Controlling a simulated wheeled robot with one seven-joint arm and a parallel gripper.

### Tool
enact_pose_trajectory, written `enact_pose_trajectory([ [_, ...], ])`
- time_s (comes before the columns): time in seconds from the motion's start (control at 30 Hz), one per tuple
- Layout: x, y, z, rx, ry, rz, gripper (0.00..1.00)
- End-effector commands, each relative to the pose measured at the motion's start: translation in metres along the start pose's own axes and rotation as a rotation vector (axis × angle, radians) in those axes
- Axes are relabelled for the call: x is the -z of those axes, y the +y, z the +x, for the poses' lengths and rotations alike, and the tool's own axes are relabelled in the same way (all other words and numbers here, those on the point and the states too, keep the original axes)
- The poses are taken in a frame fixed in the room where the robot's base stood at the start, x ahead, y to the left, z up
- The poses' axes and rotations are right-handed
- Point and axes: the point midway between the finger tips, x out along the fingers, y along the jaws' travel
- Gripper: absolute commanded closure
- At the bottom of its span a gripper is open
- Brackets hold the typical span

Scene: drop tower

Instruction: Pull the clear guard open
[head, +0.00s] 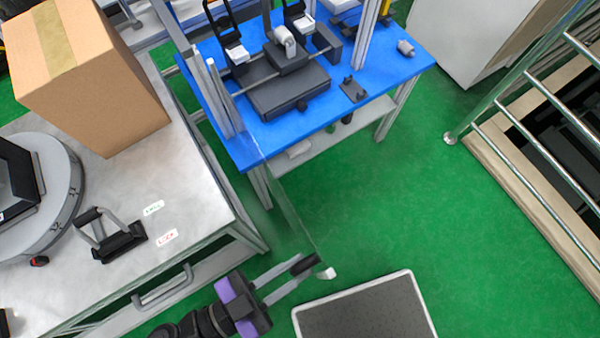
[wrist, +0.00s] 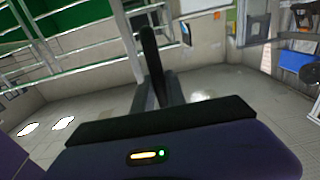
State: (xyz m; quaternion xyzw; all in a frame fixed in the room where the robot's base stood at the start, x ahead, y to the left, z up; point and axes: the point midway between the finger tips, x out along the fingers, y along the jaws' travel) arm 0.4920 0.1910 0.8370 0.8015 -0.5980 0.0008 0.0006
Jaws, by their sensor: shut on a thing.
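The clear guard (head: 289,207) is a thin see-through panel, seen nearly edge-on in the head view. It stands swung out from the left front of the drop tower's blue table (head: 390,72), over the green floor. A small white piece (head: 327,273) sits at its free end. My gripper (head: 312,265) is shut at this free end, on the guard's edge or handle; the fingers hide the exact contact. In the wrist view my closed dark fingers (wrist: 149,40) point up, and I cannot make out the guard there.
A metal table (head: 190,195) with a cardboard box (head: 85,75) and a black-handled fixture (head: 115,240) is at left. A grey mat (head: 365,312) with a white rim lies right of my gripper. A metal railing (head: 530,165) stands at right. Green floor between is clear.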

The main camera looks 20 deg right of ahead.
Motion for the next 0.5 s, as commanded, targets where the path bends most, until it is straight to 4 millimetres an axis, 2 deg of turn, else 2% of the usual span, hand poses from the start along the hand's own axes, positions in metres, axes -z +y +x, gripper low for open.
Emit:
enact_pose_trajectory([
  [0.33,-0.0022,-0.0009,-0.0008,0.004,-0.006,-0.002,1.0],
  [0.37,-0.0023,-0.0009,-0.0007,0.005,-0.006,-0.002,0.78],
  [0.4,-0.0022,-0.0009,-0.0007,0.005,-0.006,-0.002,0.7],
  [0.43,-0.0021,-0.0008,-0.0006,0.004,-0.006,-0.002,0.64],
  [0.5,-0.0018,-0.0007,-0.0006,0.004,-0.005,-0.001,0.62],
])
